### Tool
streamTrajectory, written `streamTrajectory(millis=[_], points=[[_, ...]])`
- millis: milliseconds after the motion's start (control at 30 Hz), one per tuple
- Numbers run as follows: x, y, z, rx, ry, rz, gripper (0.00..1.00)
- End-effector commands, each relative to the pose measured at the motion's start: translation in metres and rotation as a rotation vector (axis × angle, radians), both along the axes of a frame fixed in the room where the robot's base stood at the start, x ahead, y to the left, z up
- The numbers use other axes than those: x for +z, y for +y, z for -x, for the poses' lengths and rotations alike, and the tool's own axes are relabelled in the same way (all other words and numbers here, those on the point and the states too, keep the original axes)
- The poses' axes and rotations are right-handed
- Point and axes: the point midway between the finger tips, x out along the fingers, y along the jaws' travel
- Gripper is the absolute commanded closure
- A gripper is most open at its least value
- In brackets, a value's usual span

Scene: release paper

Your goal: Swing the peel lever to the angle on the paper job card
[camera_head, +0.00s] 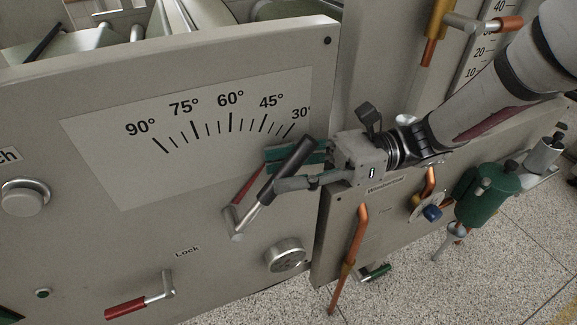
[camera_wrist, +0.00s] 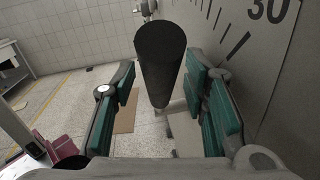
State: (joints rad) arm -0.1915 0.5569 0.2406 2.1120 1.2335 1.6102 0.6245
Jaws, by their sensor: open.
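The peel lever (camera_head: 256,212) has a black grip (camera_head: 290,168) on a metal arm, pivoting low on the grey panel. Its red pointer (camera_head: 249,183) leans up and right, near the 30° end of the printed scale (camera_head: 190,140); my gripper hides its tip. My gripper (camera_head: 279,172) is open with one finger on each side of the black grip. In the wrist view the grip (camera_wrist: 161,62) stands between the green finger pads, with gaps visible on both sides. No paper job card can be made out.
A red-handled lever marked Lock (camera_head: 128,307) and a round knob (camera_head: 287,255) sit lower on the panel. A copper-coloured rod (camera_head: 349,258) stands right of the panel. A green canister (camera_head: 487,190) is farther right. Speckled floor is clear at the bottom right.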

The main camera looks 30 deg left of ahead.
Motion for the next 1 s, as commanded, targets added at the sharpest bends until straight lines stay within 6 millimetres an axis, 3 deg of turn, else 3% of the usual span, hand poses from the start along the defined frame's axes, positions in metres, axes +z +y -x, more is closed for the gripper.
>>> streamTrajectory(millis=[167, 333, 633, 1000], points=[[0.0, 0.0, 0.0, 0.0, 0.0, 0.0, 0.62], [0.0, 0.0, 0.0, 0.0, 0.0, 0.0, 1.0], [0.003, 0.001, 0.002, 0.001, -0.011, 0.011, 1.0], [0.021, 0.015, 0.02, 0.004, -0.134, 0.112, 1.0]])
